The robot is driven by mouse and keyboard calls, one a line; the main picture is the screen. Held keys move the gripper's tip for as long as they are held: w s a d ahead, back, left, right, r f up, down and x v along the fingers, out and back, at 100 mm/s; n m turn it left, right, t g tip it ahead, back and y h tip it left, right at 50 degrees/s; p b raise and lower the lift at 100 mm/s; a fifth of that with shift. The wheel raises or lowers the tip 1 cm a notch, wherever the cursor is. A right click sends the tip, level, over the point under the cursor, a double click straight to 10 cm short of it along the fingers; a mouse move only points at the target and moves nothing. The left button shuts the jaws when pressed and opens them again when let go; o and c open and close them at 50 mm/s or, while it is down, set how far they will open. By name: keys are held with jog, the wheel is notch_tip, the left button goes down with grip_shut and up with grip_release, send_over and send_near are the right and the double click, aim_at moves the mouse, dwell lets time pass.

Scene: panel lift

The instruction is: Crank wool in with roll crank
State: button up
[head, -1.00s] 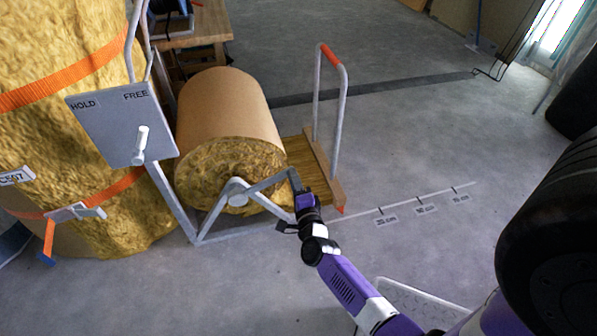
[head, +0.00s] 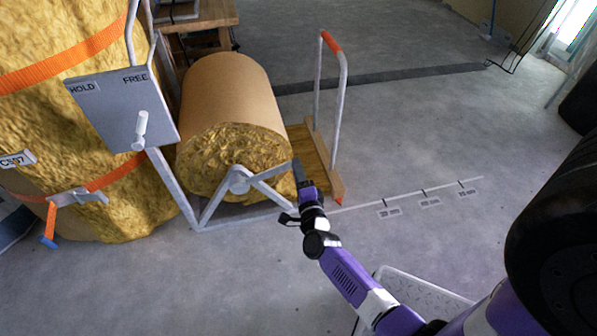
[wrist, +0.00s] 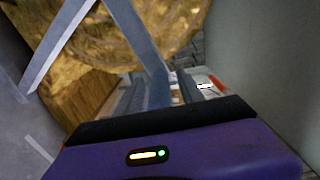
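The big wool roll (head: 232,160) has a brown outer wrap and lies on a grey metal stand (head: 177,190). The roll crank (head: 268,172) runs from the hub at the roll's near end to the upper right. My gripper (head: 297,168) is at the crank's outer end. In the wrist view the grey crank arm (wrist: 135,38) comes down to a grey handle between or beside my fingers (wrist: 170,90). The fingers are partly hidden, and I cannot tell whether they are closed on the handle. Flat wool (head: 303,150) lies on a wooden-edged trolley right of the roll.
A grey HOLD/FREE panel (head: 115,105) with a white lever knob (head: 141,126) stands left of the roll. A strapped wool bale (head: 60,140) is at far left. A floor scale (head: 420,195) runs right from the trolley's red pointer (head: 338,200).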

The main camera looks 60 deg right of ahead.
jog(key=p+v, duration=0.2)
jog(key=v, duration=0.5)
jog(key=shift+s+a, duration=0.25)
jog(key=shift+a, duration=0.05)
